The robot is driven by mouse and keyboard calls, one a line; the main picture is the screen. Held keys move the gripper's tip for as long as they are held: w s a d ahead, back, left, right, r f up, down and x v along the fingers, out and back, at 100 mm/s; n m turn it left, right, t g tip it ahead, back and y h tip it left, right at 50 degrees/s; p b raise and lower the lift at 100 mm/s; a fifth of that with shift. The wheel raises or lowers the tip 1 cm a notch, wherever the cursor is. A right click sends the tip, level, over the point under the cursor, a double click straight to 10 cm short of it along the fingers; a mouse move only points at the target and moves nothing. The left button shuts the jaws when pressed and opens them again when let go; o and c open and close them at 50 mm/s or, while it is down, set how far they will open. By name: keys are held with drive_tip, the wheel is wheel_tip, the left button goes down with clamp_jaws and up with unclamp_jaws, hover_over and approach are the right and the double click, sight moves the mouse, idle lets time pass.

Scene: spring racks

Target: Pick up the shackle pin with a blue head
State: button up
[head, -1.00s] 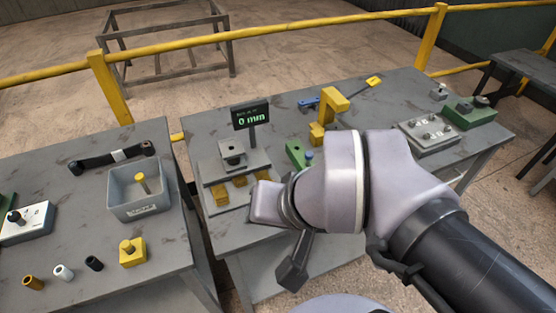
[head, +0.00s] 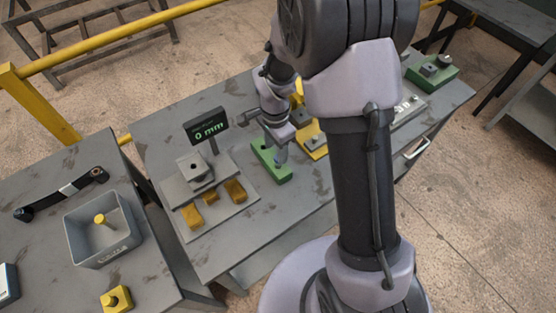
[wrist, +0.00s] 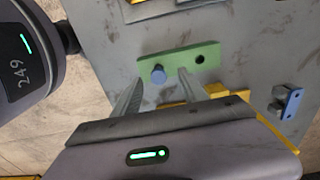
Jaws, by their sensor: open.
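The shackle pin's blue head (wrist: 158,75) stands up from one end of a green block (wrist: 180,63) in the wrist view. The block's other end has an empty dark hole. My gripper (wrist: 161,76) is open, with one finger on each side of the blue head. I cannot tell whether either finger touches it. In the head view my gripper (head: 281,153) reaches down over the green block (head: 262,154), and the pin's head is hidden or too small to make out there.
A grey fixture with yellow blocks (head: 235,190) and a 0 mm display (head: 205,126) stand left of the green block. Yellow parts (head: 314,146) stand close on its right. A grey bin (head: 127,241) is on the left table. The bench front is clear.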

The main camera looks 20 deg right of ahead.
sight(278, 165)
drive_tip(key=f, duration=0.2)
drive_tip(key=f+b, duration=0.1)
drive_tip(key=f, duration=0.3)
drive_tip(key=shift+d+f+b, duration=0.1)
drive_tip(key=shift+d+b, duration=0.25)
drive_tip(key=shift+s, duration=0.1)
clamp_jaws()
